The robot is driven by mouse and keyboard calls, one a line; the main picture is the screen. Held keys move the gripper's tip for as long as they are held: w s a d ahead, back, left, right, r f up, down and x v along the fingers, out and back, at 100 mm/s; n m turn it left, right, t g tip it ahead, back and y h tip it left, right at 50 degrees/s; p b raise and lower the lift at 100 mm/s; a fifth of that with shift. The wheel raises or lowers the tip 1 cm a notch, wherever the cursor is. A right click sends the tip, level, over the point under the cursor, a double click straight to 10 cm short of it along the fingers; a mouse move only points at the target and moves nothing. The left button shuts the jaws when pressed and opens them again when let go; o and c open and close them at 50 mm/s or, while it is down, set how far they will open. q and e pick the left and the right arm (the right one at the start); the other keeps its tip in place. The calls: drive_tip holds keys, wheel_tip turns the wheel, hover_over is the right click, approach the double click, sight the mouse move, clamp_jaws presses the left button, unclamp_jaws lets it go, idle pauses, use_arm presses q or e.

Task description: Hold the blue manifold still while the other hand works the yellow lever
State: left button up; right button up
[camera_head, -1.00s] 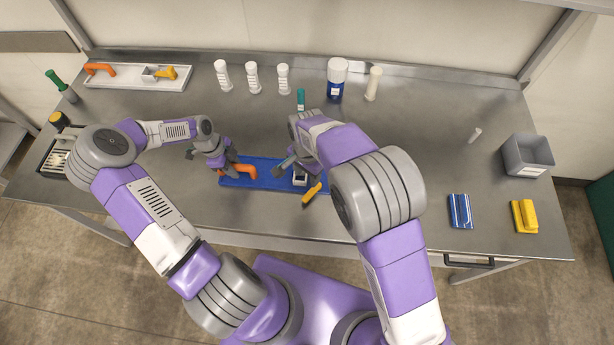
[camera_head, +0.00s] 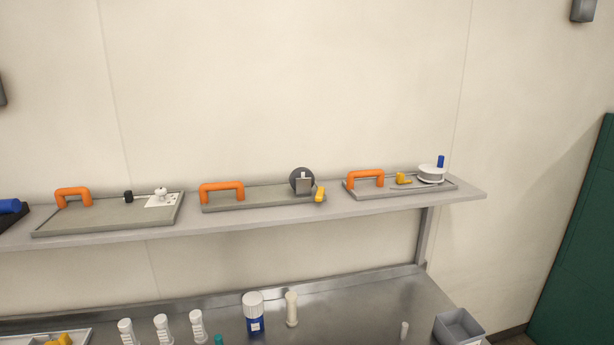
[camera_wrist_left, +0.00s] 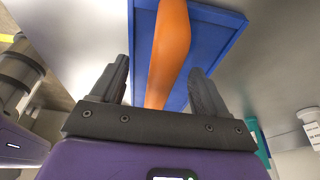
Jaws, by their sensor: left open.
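The blue manifold's board (camera_wrist_left: 222,38) shows at the top of the left wrist view, with its orange handle (camera_wrist_left: 170,48) running down the middle. My left gripper (camera_wrist_left: 160,66) is open, with one finger on each side of the orange handle. Both fingers appear apart from it. The yellow lever beside this board cannot be made out in the frames from now. The head view looks above the bench and shows neither arm nor the manifold. My right gripper is out of view.
A wall shelf (camera_head: 265,215) holds several grey boards with orange handles. Below, white bottles (camera_head: 162,328), a blue-and-white jar (camera_head: 254,318) and a grey bin (camera_head: 458,327) stand on the steel bench (camera_head: 350,305). A teal item (camera_wrist_left: 260,143) lies right of my left gripper.

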use_arm(q)
drive_tip(key=shift+r, duration=0.2)
drive_tip(key=shift+r+p, duration=3.35)
drive_tip(key=shift+r, duration=0.55)
drive_tip(key=shift+f, duration=0.1)
